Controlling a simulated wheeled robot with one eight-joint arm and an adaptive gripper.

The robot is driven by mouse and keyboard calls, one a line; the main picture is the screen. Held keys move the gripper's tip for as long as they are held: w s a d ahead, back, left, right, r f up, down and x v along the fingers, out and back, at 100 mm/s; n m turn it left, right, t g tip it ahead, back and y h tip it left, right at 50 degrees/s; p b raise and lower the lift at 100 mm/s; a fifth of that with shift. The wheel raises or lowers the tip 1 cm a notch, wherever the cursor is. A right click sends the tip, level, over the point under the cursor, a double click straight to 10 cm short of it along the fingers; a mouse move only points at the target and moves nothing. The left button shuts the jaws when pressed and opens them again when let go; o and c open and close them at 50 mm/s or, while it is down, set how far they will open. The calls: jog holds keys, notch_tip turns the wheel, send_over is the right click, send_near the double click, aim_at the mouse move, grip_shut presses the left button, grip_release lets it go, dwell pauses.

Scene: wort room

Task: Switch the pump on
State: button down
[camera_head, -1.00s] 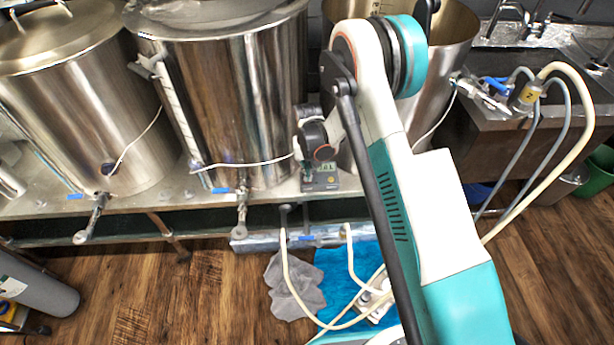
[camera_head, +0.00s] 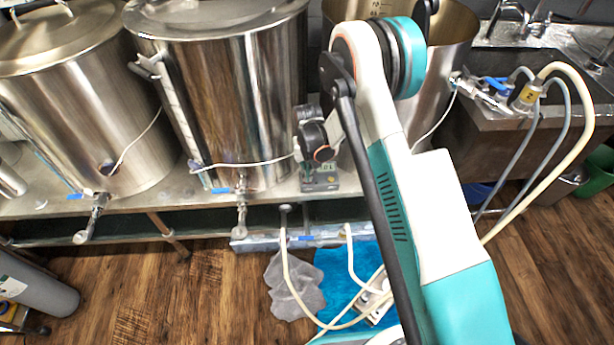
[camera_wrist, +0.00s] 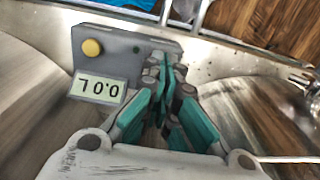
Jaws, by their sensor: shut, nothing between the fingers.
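In the head view the box (camera_head: 320,180) stands on the metal bench in front of the middle kettle. My gripper (camera_wrist: 163,66) is shut and empty. Its fingertips are over the box's right part in the wrist view, to the right of the button; contact cannot be told. My arm hides the fingertips in the head view.
Steel kettles (camera_head: 225,100) stand behind the box, with valves (camera_head: 241,205) along the bench front. A white cable (camera_head: 245,165) runs near the box. Hoses (camera_head: 290,280) and a blue mat (camera_head: 335,275) lie below. A sink (camera_head: 500,125) is at right.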

jog(key=shift+f, duration=0.25)
jog(key=shift+f, duration=0.35)
jog(key=shift+f, duration=0.25)
jog(key=shift+r+p, duration=1.1)
jog(key=shift+r, duration=1.9)
